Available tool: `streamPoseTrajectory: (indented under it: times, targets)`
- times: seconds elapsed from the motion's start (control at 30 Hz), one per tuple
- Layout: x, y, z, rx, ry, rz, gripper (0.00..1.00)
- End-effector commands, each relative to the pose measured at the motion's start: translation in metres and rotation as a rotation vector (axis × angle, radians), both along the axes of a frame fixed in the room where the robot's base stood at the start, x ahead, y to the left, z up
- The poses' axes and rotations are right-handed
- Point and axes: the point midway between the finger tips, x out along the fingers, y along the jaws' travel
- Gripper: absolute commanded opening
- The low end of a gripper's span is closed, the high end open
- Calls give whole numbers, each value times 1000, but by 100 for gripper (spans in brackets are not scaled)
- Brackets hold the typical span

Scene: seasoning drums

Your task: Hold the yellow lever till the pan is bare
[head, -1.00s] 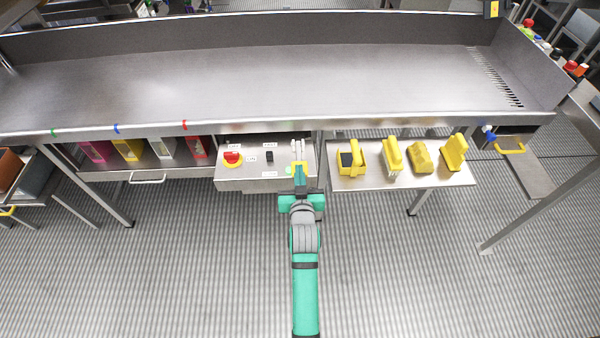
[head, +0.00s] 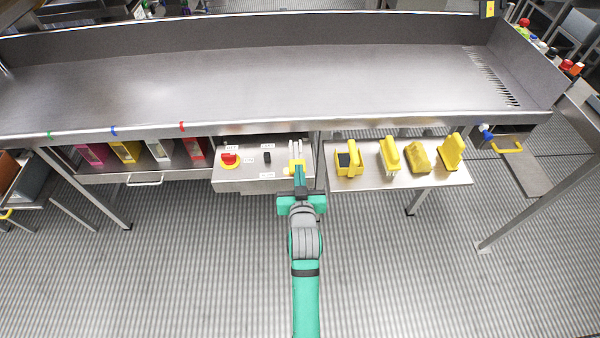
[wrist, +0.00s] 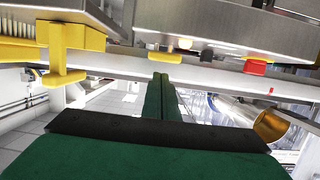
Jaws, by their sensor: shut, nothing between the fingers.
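The yellow lever (head: 297,163) shows at the right end of the steel control box, below a pale bracket. My gripper (head: 299,176) is shut and empty, and its tip is at the lever in the head view. I cannot tell whether they touch.
The box carries a red knob (head: 229,159) and a black switch (head: 267,158). A side shelf (head: 370,180) to the right holds several yellow tools. Coloured containers (head: 126,151) stand at left under the pan. The floor in front is clear.

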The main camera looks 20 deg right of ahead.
Motion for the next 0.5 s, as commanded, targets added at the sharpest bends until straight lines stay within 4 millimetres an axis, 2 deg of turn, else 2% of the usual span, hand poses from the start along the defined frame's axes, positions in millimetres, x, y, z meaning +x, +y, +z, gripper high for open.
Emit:
streamPoseTrajectory:
  times: [0.1, 0.3, 0.5]
  targets:
    - [-22, 11, 1, 0, 0, 7, 0]
    - [-55, 16, 3, -1, -3, 1, 0]
    - [-75, 19, 5, -1, -4, -4, 0]
